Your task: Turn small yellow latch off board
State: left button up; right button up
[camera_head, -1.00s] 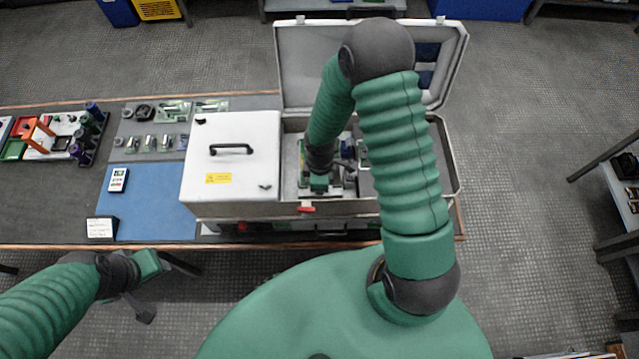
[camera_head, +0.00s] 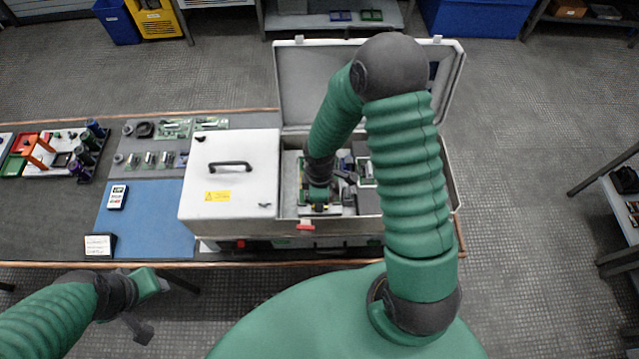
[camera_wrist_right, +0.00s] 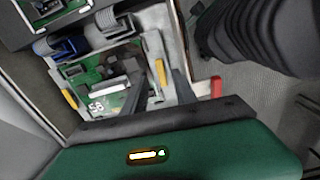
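A green circuit board (camera_wrist_right: 105,88) marked "58" sits inside the open case. One small yellow latch (camera_wrist_right: 160,72) is at its right side in the right wrist view, and another yellow latch (camera_wrist_right: 70,98) is at its left side. My right gripper (camera_wrist_right: 158,92) reaches in from above, its two dark fingers apart with the right-hand yellow latch between them; I cannot tell whether they touch it. In the head view my right gripper (camera_head: 319,203) hides most of the board. My left gripper (camera_head: 163,301) is open and empty, off the table's front edge.
The grey case (camera_head: 372,222) has its lid raised at the back and a red catch (camera_head: 306,227) in front. A white handled box (camera_head: 229,187) stands directly left. Blue-and-grey connectors (camera_wrist_right: 85,38) lie beside the board. A blue mat (camera_head: 148,218) is further left.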

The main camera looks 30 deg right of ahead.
notch_tip(320, 180, up, 14)
jog(key=shift+r, duration=0.15)
jog(key=shift+s+d, duration=0.1)
dwell(0.3)
